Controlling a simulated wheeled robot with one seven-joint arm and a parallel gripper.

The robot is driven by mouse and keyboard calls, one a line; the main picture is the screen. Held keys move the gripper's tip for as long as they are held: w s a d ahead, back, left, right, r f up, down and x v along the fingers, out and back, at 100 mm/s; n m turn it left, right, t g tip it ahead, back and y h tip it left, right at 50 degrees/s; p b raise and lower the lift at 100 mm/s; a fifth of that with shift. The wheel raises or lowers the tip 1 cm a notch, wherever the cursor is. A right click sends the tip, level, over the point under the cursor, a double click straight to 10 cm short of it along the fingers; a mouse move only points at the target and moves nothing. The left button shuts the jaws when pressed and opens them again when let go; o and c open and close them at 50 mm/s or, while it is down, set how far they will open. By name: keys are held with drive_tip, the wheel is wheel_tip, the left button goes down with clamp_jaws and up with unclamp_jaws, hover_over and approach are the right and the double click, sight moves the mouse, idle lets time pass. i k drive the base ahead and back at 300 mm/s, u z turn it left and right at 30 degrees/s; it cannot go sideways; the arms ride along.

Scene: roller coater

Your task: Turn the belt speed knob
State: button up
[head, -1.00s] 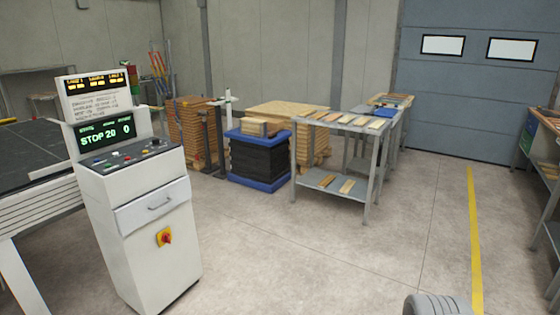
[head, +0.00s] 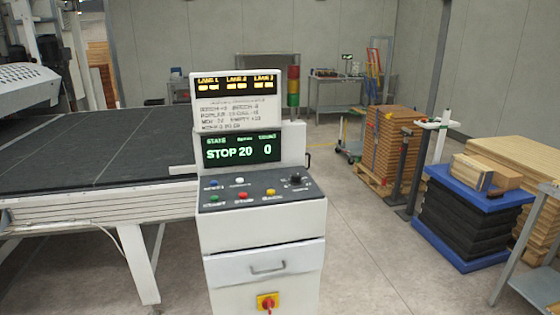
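The control cabinet (head: 262,225) stands upright, white, near the middle of the head view. Its sloped dark panel (head: 222,200) carries several coloured push buttons. A black knob (head: 296,180) sits at the panel's upper right; it looks like the belt speed knob, but its label is too small to read. The green-lit screen (head: 241,149) above the panel reads "STOP 20 0". My gripper is not in view.
A wide dark conveyor belt (head: 90,150) on a white frame lies left of the cabinet. A drawer (head: 265,266) and a red-yellow switch (head: 268,301) are on the cabinet's front. Wood stacks (head: 392,150) and a blue-black stack (head: 465,220) stand right. Floor (head: 375,270) between is clear.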

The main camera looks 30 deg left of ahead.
sight(296, 177)
drive_tip(key=u, duration=0.6)
drive_tip(key=i, duration=1.2)
drive_tip(key=u, duration=1.1)
